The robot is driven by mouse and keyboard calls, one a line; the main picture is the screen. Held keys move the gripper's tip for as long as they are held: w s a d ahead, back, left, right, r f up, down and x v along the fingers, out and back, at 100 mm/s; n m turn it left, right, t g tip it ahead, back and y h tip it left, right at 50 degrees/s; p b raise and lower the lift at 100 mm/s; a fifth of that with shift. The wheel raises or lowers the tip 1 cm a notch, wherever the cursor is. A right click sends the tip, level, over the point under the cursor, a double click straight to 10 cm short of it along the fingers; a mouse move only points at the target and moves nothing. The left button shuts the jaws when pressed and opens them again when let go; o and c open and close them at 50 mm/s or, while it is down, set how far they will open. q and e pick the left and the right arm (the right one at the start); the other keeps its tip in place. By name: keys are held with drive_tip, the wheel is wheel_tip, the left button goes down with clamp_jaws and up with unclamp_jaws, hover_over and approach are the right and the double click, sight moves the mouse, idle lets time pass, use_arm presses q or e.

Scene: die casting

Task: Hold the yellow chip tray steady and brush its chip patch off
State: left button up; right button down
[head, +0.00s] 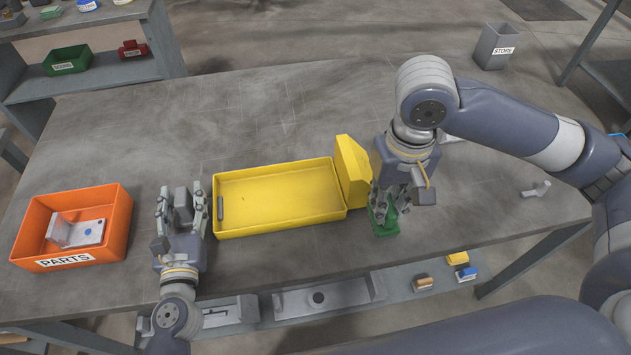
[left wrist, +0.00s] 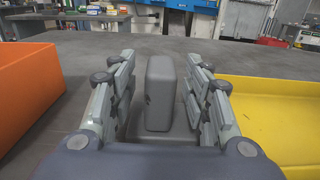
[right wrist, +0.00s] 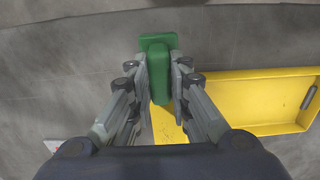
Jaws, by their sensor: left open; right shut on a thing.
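The yellow chip tray (head: 285,228) lies on the table, its floor mostly bare. A dark grey strip (head: 220,207) is at its left end; I cannot tell whether this is the chip patch. A yellow angled piece (head: 351,165) stands at its right end. My left gripper (head: 181,198) is open left of the tray, its fingers either side of a grey block (left wrist: 160,93) and apart from it. My right gripper (head: 390,200) is shut on a green brush (right wrist: 158,62), right of the tray and low over the table. The brush's lower side is hidden.
An orange PARTS bin (head: 118,225) with a metal part (head: 78,232) stands at the left. A small grey piece (head: 536,189) lies at the right. A shelf below the front edge holds metal parts and small blocks. The table behind the tray is clear.

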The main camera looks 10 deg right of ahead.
use_arm(q)
clamp_jaws()
drive_tip(key=shift+f, duration=0.25)
idle(0.4)
